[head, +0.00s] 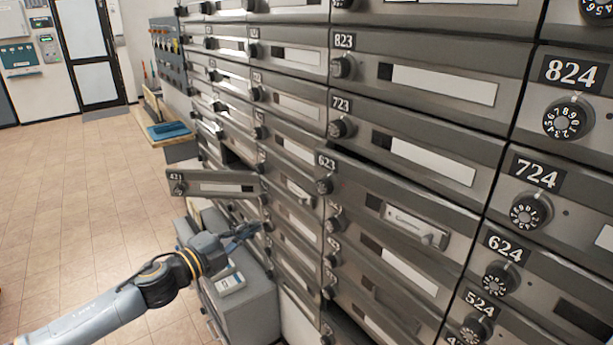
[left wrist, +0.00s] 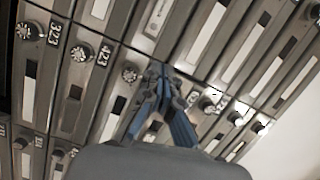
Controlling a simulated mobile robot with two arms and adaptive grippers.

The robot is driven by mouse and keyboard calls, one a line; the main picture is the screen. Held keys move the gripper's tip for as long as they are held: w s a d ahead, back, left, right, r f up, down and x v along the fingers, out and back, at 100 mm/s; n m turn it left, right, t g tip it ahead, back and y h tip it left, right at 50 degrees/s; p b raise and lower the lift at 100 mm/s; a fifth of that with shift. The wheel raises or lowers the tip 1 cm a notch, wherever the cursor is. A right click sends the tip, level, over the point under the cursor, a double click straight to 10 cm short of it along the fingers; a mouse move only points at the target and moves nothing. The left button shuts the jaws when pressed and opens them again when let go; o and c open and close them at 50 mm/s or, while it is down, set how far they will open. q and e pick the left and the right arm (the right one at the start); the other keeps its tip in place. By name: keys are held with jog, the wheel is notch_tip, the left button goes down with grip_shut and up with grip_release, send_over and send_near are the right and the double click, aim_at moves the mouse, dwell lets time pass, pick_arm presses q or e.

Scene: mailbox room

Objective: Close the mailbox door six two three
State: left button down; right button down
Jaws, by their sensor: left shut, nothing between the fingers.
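The mailbox door 623 (head: 370,198) is right of centre in the head view, with its number plate and dial at its left end. A dark gap along its upper edge suggests it stands slightly ajar. A pale handle-like plate sits on its right part. My left gripper (head: 254,231) is shut and empty, to the left of door 623 and lower, close to the mailbox fronts. In the left wrist view its blue-grey fingers (left wrist: 163,108) are together in front of the doors near numbers 323 and 423. Whether they touch a door I cannot tell. My right gripper is not in view.
Another door, seemingly 421 (head: 213,185), sticks out open above my left gripper. A grey box (head: 245,301) stands on the floor below it. Doors 723 (head: 420,150) and 624 (head: 505,262) look shut. The tiled floor (head: 75,190) at left is clear.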

pick_arm(q)
jog(key=s+d+r+m+g+h, duration=0.1)
jog(key=s+d+r+m+h, duration=0.2)
jog(key=r, duration=0.4)
jog(key=w+d+y+p, duration=0.1)
jog(key=w+d+p, duration=0.3)
jog(key=w+d, duration=0.4)
jog(key=shift+w+d+f, duration=0.2)
jog(key=shift+w+d, duration=0.2)
jog(key=shift+d, duration=0.35)
